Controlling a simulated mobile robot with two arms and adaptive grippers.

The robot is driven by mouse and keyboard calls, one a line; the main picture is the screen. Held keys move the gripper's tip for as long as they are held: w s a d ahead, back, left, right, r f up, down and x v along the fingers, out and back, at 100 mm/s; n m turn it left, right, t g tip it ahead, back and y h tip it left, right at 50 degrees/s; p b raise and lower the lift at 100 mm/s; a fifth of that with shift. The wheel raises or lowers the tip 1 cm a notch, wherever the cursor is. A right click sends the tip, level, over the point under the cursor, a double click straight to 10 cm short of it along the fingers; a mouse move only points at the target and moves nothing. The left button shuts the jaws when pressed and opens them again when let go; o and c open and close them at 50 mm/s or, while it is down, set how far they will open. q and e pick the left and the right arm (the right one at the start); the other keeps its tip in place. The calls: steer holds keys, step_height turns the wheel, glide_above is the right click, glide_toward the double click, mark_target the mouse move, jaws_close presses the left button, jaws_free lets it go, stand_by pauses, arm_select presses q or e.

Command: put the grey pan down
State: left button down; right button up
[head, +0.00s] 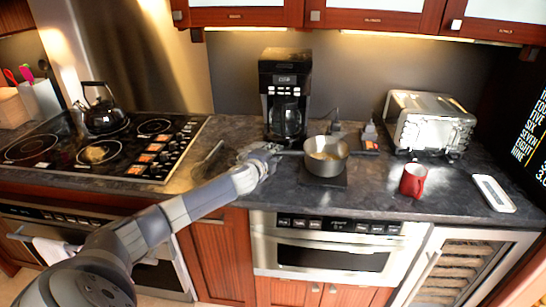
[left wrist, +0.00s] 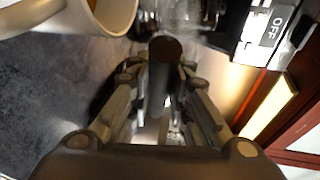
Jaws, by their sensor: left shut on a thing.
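The grey pan (head: 326,159) is upright over a dark square plate (head: 322,181) on the counter in the head view; I cannot tell whether it touches the plate. Its handle (head: 290,152) points left to my left gripper (head: 268,150), which is shut on it. In the left wrist view, the handle (left wrist: 163,72) runs between the two fingers of my left gripper (left wrist: 162,92), and part of the pan (left wrist: 112,14) shows at the top left. My right gripper is in neither view.
A coffee maker (head: 285,90) stands behind the handle. A toaster (head: 430,122), a red mug (head: 413,181) and a white flat object (head: 493,194) are to the right. A kettle (head: 101,112) stands on the stove at left. Bare counter (head: 372,192) lies between plate and mug.

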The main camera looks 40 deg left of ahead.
arm_select(q)
steer(key=shift+w+f, duration=0.1)
steer(key=shift+f, duration=0.65)
steer(key=shift+f, duration=0.15)
steer(key=c, duration=1.5)
jaws_free()
steer(key=shift+f, duration=0.1)
